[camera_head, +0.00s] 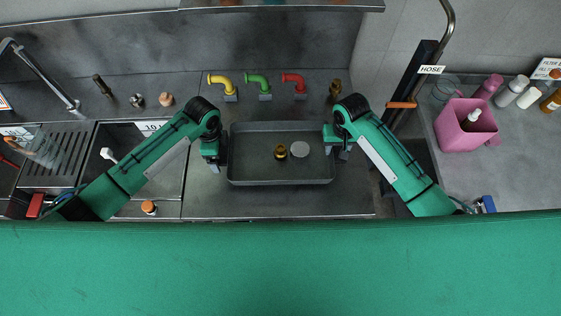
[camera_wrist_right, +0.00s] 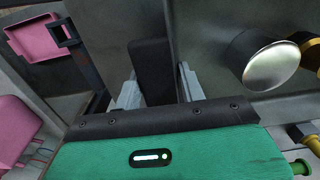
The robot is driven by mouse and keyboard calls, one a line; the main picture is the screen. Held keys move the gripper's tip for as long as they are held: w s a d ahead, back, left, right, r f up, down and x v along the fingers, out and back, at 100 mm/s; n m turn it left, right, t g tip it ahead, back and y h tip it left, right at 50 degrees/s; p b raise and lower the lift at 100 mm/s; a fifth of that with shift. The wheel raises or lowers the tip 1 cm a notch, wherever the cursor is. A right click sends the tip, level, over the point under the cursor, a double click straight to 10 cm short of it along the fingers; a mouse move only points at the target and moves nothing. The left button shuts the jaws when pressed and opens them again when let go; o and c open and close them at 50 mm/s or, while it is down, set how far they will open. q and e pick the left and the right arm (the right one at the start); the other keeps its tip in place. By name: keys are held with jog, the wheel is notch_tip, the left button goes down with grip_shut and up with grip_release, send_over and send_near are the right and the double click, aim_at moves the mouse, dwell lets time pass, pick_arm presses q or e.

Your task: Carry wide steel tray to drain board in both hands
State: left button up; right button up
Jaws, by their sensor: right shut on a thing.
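The wide steel tray (camera_head: 252,168) sits in the middle of the steel counter in the head view. A brass fitting (camera_head: 280,152) and a pale round disc (camera_head: 300,149) lie in it. My right gripper (camera_head: 334,140) is at the tray's right end, shut on it. In the right wrist view my right gripper's (camera_wrist_right: 155,92) fingers stand on either side of a dark upright handle (camera_wrist_right: 152,70). My left gripper (camera_head: 220,152) is at the tray's left end; its fingers are too small to tell open from shut. The ribbed drain board (camera_head: 58,150) is at the far left.
A sink (camera_head: 120,140) lies between drain board and tray. A pink bin (camera_head: 462,130) and bottles (camera_head: 510,92) stand on the right counter. A hose stand (camera_head: 410,85) rises right of the tray.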

pick_arm(q)
jog(key=shift+w+f+b, duration=0.1)
jog(key=shift+f+b, duration=0.7)
jog(key=shift+f, duration=0.25)
pick_arm(e)
jog(key=shift+w+f, duration=0.15)
jog(key=shift+f, duration=0.85)
pick_arm(q)
jog(key=shift+f+b, duration=0.7)
jog(key=shift+b, duration=0.1)
pick_arm(e)
jog(key=shift+f, duration=0.75)
pick_arm(q)
jog(key=o, duration=1)
pick_arm(e)
jog(key=o, duration=1)
jog(key=shift+c, duration=0.2)
pick_arm(q)
jog(key=shift+o, duration=0.2)
pick_arm(e)
jog(key=o, duration=0.3)
jog(key=shift+o, duration=0.2)
pick_arm(q)
jog(key=shift+r, duration=0.1)
